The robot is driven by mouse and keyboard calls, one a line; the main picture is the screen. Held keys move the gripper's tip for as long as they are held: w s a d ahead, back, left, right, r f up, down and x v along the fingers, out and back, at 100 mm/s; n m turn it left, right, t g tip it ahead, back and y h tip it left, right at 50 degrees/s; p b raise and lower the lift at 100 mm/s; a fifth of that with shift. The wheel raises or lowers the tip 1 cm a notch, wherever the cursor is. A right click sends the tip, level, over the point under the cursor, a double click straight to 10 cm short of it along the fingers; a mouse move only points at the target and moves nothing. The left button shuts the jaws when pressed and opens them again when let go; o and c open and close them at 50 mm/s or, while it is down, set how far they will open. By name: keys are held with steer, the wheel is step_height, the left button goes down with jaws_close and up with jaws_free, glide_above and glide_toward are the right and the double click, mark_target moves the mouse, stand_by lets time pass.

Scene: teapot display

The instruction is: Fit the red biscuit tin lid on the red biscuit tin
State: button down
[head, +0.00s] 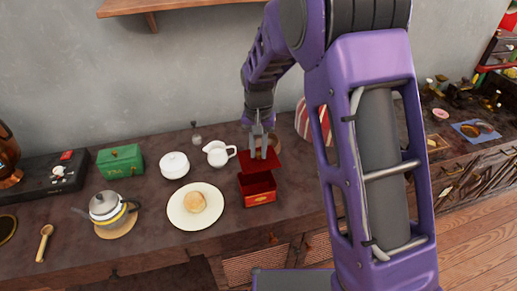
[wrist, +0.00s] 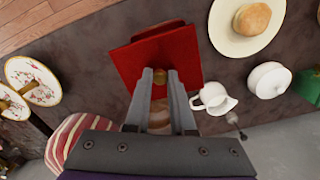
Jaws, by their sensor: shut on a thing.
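The red biscuit tin (head: 259,192) stands open on the counter, its dark inside showing in the head view. The red biscuit tin lid (head: 263,163) is above the tin's back edge, held by its knob in my gripper (head: 262,148). In the wrist view the lid (wrist: 158,57) sits turned against the tin and covers most of it; a strip of the tin (wrist: 150,31) shows past its edge. My gripper (wrist: 172,78) is shut on the lid's brass knob. I cannot tell whether the lid touches the tin.
A white plate with a bun (head: 196,202) stands left of the tin. A white jug (head: 218,153) is close to my gripper's left, with a white lidded bowl (head: 174,165) beyond. A red-striped thing (head: 311,122) stands to the right, partly hidden by my arm.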

steer(key=shift+a, duration=0.3)
steer(key=shift+f+b, duration=0.4)
steer(key=shift+f, duration=0.9)
steer(key=shift+f+b, duration=1.65)
steer(key=shift+f, duration=0.75)
steer(key=shift+f, duration=0.2)
steer(key=shift+f, duration=0.3)
steer(key=shift+c, duration=0.6)
jaws_free()
